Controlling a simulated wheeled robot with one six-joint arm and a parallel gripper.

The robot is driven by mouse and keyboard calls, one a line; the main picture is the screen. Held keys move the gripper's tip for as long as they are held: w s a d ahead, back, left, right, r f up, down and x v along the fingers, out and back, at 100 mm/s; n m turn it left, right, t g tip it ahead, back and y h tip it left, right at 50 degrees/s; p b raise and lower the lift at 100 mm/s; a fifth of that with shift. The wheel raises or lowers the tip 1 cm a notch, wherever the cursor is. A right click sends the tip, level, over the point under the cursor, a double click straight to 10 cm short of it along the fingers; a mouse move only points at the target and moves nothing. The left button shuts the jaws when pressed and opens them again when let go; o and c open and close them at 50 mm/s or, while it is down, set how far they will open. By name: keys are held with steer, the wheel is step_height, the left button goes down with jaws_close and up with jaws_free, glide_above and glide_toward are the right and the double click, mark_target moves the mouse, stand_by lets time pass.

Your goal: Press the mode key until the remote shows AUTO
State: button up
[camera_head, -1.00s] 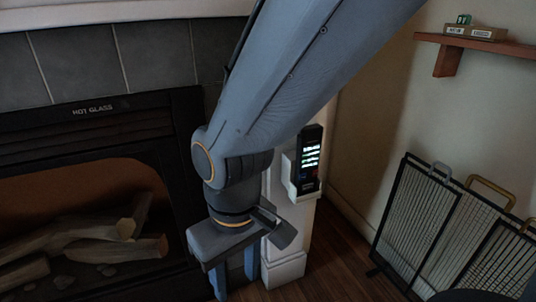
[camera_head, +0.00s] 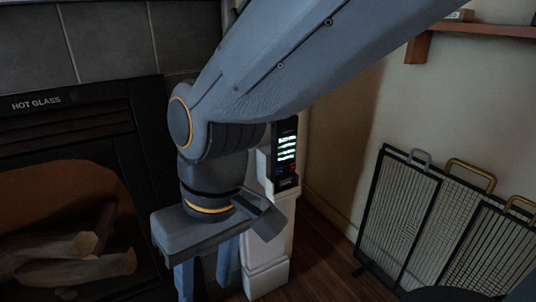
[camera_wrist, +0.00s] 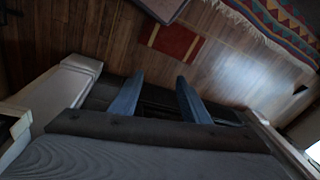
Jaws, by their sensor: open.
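The remote (camera_head: 285,148) is a dark upright unit with a lit screen in the head view. It sits in a pale holder on the white fireplace post, just right of my arm. Its screen shows several bright lines, too small to read, so I cannot tell the mode. The keys below the screen are not clear. My gripper (camera_head: 206,280) points down, left of and lower than the remote, apart from it. In the wrist view my gripper (camera_wrist: 160,78) has its two fingers spread with nothing between them. I cannot make out the remote there.
The fireplace (camera_head: 68,205) with logs is at left. A folding mesh screen (camera_head: 400,215) stands at right, under a wooden shelf (camera_head: 480,30). Wood floor shows between post and screen. The wrist view shows a red mat (camera_wrist: 172,40) and a patterned rug (camera_wrist: 275,22).

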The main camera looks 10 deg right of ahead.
jaws_close()
stand_by(1.8)
